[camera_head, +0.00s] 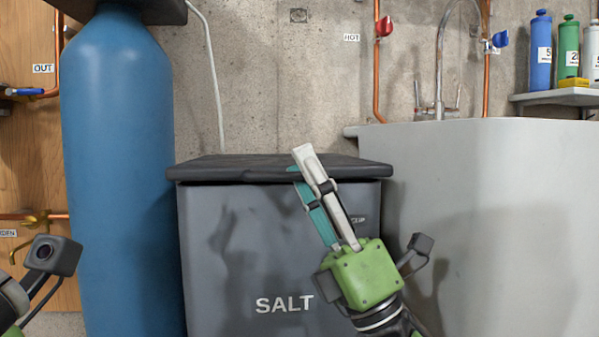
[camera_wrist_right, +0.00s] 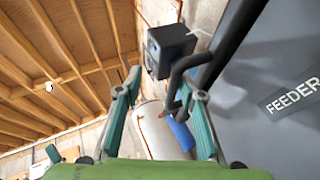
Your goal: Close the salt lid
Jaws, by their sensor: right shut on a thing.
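The salt bin (camera_head: 250,245) is a grey box marked SALT in the head view. Its black salt lid (camera_head: 235,167) lies across the top and looks almost level; I cannot tell whether a small gap is left under it. My right gripper (camera_head: 302,160) is at the lid's front edge, right of the middle, and shut on it. In the right wrist view the gripper (camera_wrist_right: 160,98) has the lid's dark edge (camera_wrist_right: 226,40) at its right finger. The fingers hide part of the front edge. Of my left arm only a wrist part shows at the lower left.
A tall blue tank (camera_head: 118,180) stands close on the bin's left. A large pale sink (camera_head: 490,220) stands on its right. Behind are a concrete wall, copper pipes and a shelf (camera_head: 550,97) with several bottles. The space in front of the bin looks clear.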

